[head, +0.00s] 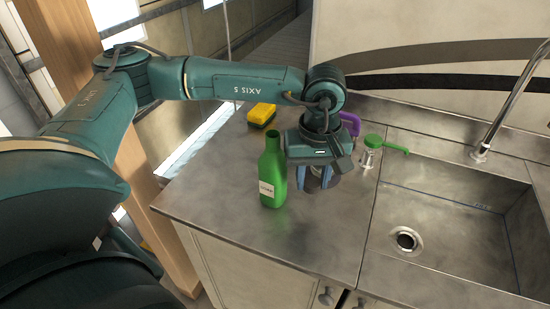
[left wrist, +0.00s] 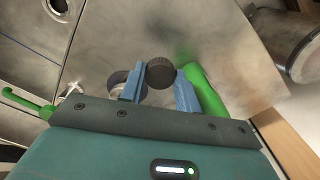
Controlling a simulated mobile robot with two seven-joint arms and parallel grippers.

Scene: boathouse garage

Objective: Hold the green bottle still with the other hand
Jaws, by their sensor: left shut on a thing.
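The green bottle (head: 271,183), with a white label, stands upright on the metal counter (head: 215,195), left of my left gripper (head: 318,182). In the left wrist view the green bottle (left wrist: 206,94) lies just outside the right-hand blue finger; whether they touch I cannot tell. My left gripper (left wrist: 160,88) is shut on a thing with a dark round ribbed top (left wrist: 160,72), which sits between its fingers. The gripper hides most of this thing in the head view. My right gripper is not in view.
A yellow sponge (head: 262,114) lies behind the bottle. A purple object (head: 350,123) is partly hidden behind my wrist. The counter's front left is clear.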

